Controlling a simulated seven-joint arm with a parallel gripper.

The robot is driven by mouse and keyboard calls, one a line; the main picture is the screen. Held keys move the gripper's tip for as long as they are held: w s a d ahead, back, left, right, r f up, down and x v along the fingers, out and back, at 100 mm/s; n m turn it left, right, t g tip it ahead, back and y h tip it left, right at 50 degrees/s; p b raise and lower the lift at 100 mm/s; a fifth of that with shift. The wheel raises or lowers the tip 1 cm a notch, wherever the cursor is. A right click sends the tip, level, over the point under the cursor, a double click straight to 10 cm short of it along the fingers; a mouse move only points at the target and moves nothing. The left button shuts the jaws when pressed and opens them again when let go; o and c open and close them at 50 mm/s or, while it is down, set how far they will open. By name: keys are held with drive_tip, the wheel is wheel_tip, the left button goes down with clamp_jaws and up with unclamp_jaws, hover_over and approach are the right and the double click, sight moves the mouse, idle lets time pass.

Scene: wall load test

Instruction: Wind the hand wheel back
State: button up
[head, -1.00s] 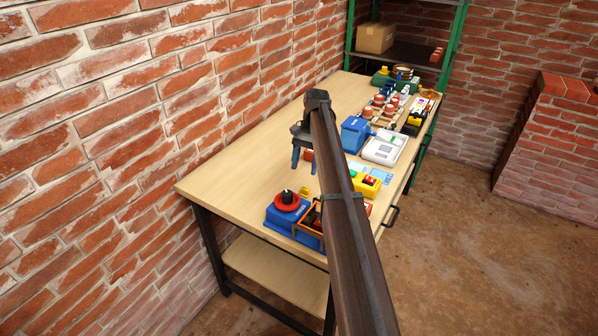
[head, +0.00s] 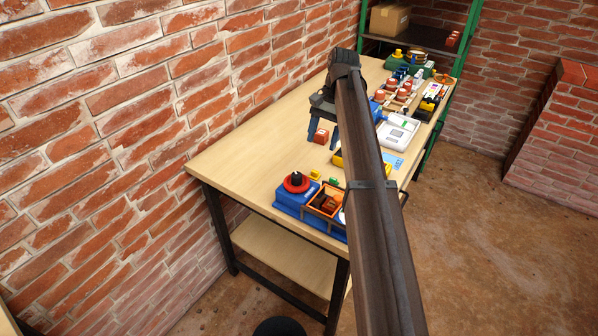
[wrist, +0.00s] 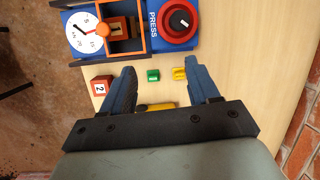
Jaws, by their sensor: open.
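The hand wheel, a red ring with a black hub (head: 296,182), sits on the blue press (head: 290,201) at the table's near left corner. In the wrist view the hand wheel (wrist: 177,20) is at the top, on a blue body marked PRESS. A white dial (wrist: 86,33) with a red pointer stands beside an orange-framed bay (wrist: 122,47) holding a numbered block. My gripper (head: 322,146) is open, its blue fingers pointing down above the table, farther back than the wheel. It also shows in the wrist view (wrist: 160,68), apart from the wheel, with nothing gripped.
A red block marked 2 (wrist: 101,85) lies left of the fingers. A white device (head: 398,131) and several other items stand farther back. The table's left side is bare.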

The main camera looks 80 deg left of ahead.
sight(297, 175)
drive_tip(key=s+d+r+m+y, duration=0.2)
drive_tip(key=s+d+m+y, duration=0.1)
drive_tip(key=d+m, duration=0.5)
drive_tip(key=s+a+f+m, duration=0.1)
drive_tip(key=a+f+m, duration=0.1)
drive_tip(key=f+m, duration=0.1)
drive_tip(key=s+a+f+m+y, duration=0.1)
drive_tip(key=a+f+m, duration=0.1)
drive_tip(key=f, duration=0.3)
drive_tip(key=s+a+f+m, duration=0.2)
drive_tip(key=f+m, duration=0.2)
drive_tip(key=m, duration=0.1)
drive_tip(key=shift+s+a+f+g+y, duration=0.1)
drive_tip(key=shift+a+f+g+y, duration=0.05)
drive_tip(key=shift+f+g+y, duration=0.15)
drive_tip(key=c, duration=1)
